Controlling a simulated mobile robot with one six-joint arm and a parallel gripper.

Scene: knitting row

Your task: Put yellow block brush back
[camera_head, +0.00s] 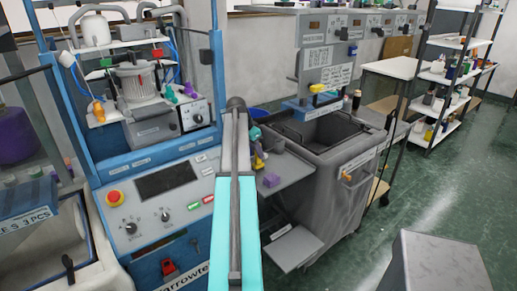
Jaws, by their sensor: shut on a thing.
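My gripper (259,154) is small in the view, just right of my arm and partly hidden behind it. It is shut on a small yellow thing, which looks like the yellow block brush (259,163). It holds this over or beside the grey side shelf (290,175), between the blue machine and the grey bin. I cannot tell whether the brush touches the shelf. Another yellow piece (325,88) lies on a blue ledge above the bin.
A purple block (271,180) lies on the side shelf. The blue control machine (160,200) stands left and the grey bin (335,180) right. A lower flap (292,248) juts out below the shelf. A grey box (440,262) stands at front right. Green floor is open at right.

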